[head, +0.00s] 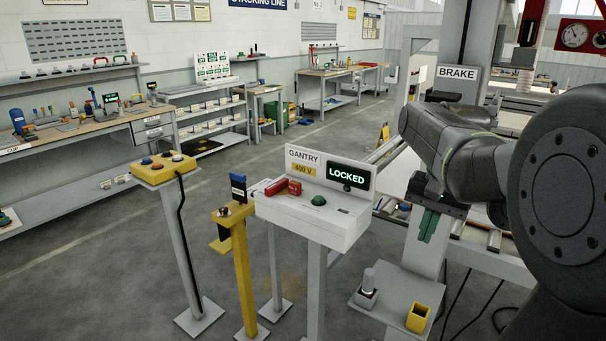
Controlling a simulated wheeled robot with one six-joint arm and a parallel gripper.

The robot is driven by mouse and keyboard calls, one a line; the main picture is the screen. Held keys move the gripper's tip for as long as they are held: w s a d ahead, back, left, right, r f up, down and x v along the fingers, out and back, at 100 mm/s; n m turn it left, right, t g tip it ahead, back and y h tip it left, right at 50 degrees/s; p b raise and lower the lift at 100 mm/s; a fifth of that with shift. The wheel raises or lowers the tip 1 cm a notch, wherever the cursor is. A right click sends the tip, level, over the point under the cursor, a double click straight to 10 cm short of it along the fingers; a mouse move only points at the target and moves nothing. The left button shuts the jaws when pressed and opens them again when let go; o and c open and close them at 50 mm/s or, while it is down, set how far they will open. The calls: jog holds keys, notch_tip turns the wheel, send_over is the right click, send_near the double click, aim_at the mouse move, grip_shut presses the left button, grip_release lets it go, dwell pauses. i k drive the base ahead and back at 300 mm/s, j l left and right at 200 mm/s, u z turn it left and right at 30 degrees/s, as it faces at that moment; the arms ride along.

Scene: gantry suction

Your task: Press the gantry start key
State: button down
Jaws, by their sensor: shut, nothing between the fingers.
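The gantry console (275,209) is a white box on a post in the middle of the head view. Its upright back panel carries the word GANTRY, a yellow 400 V label (303,169) and a dark display (347,177) reading LOCKED in green. A round green key (318,200) sits on its top, right of a red handle-like part (283,187). I cannot read any marking on the key. My gripper (427,238) has green fingers pointing down, shut and empty. It is right of the console, apart from the key.
A yellow push-button box (164,170) on a post and a yellow stand (238,260) are left of the console. A grey shelf (394,299) with a yellow cup (417,318) is below my gripper. A BRAKE sign (458,73) stands behind my arm. Open floor lies at left.

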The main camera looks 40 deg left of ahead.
aim_at(317, 199)
jog(key=i+j, duration=0.1)
jog(key=j, duration=0.45)
jog(key=i+j, duration=0.15)
jog(key=j, duration=0.4)
jog(key=i+j+z, duration=0.1)
jog(key=j, duration=0.45)
jog(key=i+j, duration=0.1)
jog(key=j, duration=0.45)
